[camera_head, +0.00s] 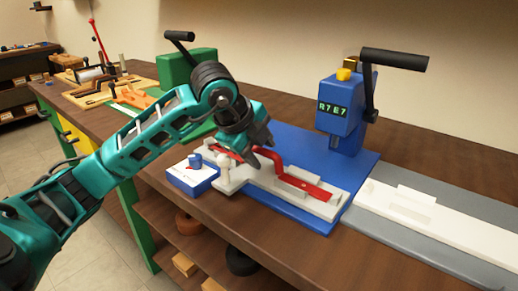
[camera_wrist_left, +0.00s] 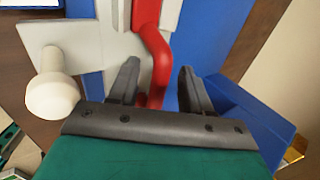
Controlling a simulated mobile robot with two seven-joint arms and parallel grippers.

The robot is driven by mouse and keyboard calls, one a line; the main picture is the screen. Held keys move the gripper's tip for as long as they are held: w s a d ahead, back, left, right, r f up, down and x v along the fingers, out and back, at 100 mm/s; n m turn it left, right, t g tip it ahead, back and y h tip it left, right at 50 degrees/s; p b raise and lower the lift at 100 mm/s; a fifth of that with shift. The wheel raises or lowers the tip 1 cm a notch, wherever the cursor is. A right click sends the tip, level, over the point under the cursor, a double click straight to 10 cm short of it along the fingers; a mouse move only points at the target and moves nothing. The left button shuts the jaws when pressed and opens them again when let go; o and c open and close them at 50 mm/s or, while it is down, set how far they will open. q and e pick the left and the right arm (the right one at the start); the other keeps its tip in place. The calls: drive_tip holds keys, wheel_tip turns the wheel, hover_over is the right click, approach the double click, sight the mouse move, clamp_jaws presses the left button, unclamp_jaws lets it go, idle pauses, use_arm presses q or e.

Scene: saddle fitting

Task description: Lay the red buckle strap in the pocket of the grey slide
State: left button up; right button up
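The red buckle strap (camera_head: 303,187) lies along the light grey slide (camera_head: 322,207), its flat end toward the right and a bent, raised part near my left gripper. Whether it is fully seated in the pocket I cannot tell. My left gripper (camera_head: 264,160) is over the strap's left part. In the left wrist view the strap (camera_wrist_left: 156,55) runs between the two spread fingers (camera_wrist_left: 158,85), with gaps on both sides. The fingers look open and hold nothing. The slide's white round knob (camera_wrist_left: 52,97) shows at left there. My right gripper is not in view.
A blue press (camera_head: 342,115) with a black lever stands behind the slide on a blue base plate (camera_head: 360,172). A small blue-and-white block (camera_head: 190,178) sits left of the slide. A long pale rail (camera_head: 455,230) extends right. A green block (camera_head: 186,68) stands behind my left arm.

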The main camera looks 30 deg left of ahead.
use_arm(q)
drive_tip(key=p+v, duration=0.2)
drive_tip(key=v, duration=1)
idle(0.5)
